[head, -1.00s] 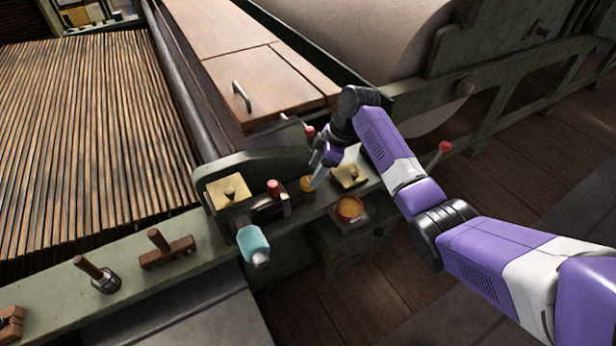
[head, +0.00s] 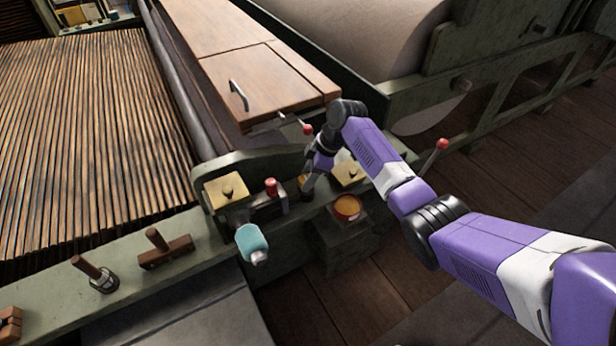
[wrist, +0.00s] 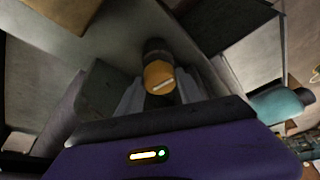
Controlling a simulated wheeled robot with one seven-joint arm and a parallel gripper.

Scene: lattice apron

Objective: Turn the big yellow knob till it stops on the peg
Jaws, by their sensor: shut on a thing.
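The yellow knob (wrist: 158,74) is a short round cap on a dark collar, with a pale line across its top. It sits between the two grey fingers of my gripper (wrist: 159,92), which is shut on it. In the head view my gripper (head: 306,186) reaches down to the machine's side rail and hides most of the knob (head: 302,180). I cannot make out a peg in either view.
A red knob (head: 271,187) and a yellow plate (head: 226,191) are left of my gripper. Another yellow plate (head: 350,173) and an orange-filled cup (head: 346,207) are close on the right. A turquoise-handled thing (head: 252,242) juts from the rail.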

